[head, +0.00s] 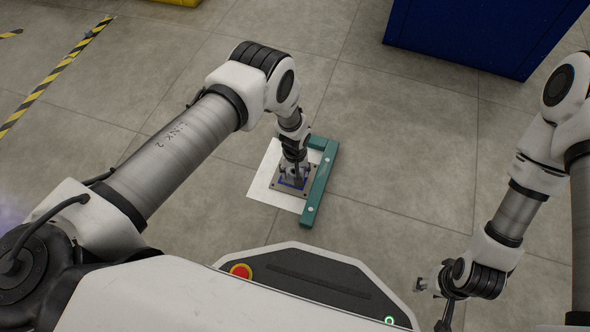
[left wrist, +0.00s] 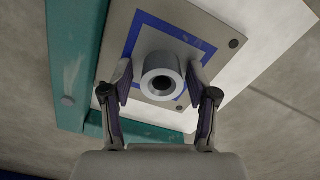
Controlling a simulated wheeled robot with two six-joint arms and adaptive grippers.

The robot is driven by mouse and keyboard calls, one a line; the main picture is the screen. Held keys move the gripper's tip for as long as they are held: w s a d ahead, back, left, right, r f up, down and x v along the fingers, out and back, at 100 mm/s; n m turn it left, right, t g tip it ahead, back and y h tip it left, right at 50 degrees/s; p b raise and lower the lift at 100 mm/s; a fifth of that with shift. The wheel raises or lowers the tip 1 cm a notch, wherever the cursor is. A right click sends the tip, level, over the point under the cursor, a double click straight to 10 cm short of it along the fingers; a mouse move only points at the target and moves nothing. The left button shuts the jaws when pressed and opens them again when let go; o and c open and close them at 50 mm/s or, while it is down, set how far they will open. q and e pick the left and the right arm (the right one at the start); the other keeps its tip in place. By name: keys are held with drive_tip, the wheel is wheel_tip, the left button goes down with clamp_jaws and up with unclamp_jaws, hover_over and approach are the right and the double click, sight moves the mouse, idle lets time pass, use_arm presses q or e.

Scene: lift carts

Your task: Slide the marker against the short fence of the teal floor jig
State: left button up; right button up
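The marker is a grey square plate (head: 288,191) with a blue square outline and an upright grey post (left wrist: 161,76). It lies on the white sheet of the teal floor jig. The jig's long teal fence (head: 317,188) runs close along the plate's right side, and its short fence (head: 318,143) is at the far end. A white strip shows between plate and short fence (left wrist: 150,131) in the left wrist view. My left gripper (left wrist: 161,88) points down with its fingers either side of the post; it looks open with narrow clearance. My right gripper (head: 432,303) is open and empty.
A dark blue cabinet or bin (head: 470,35) stands at the back right. Yellow-black tape (head: 55,75) marks the floor at the left. The grey floor around the jig is clear. My base is in front of it.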

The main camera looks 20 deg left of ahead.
use_arm(q)
clamp_jaws()
drive_tip(key=shift+w+b, duration=0.25)
drive_tip(key=shift+b, duration=0.05)
drive_tip(key=shift+w+d+b, duration=0.1)
drive_tip(key=shift+w+b, duration=2.45)
drive_tip(key=shift+w, duration=0.05)
drive_tip(key=shift+o, duration=1.8)
unclamp_jaws()
drive_tip(key=shift+s, duration=0.1)
